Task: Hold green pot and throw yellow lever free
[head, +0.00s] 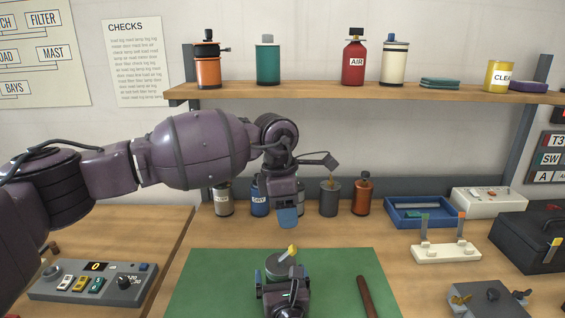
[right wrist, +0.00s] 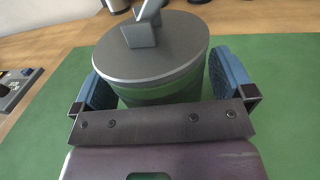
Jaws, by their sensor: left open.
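The green pot (head: 272,263) stands on the green mat at the front centre. In the right wrist view, the pot (right wrist: 160,55) shows a grey lid and a pale green side. The yellow lever (head: 292,249) rises at a slant from the lid; its grey base (right wrist: 141,33) shows in the right wrist view, its yellow tip does not. My left gripper (head: 288,217) is open and empty, pointing down above the pot and apart from the lever. One finger mostly hides the other.
The green mat (head: 215,285) carries a brown rod (head: 366,297) to the right of the pot. Several canisters stand behind, with a blue tray (head: 398,222) and a white stand (head: 445,253) to the right. A grey control box (head: 115,290) is at left. A shelf (head: 330,92) runs above.

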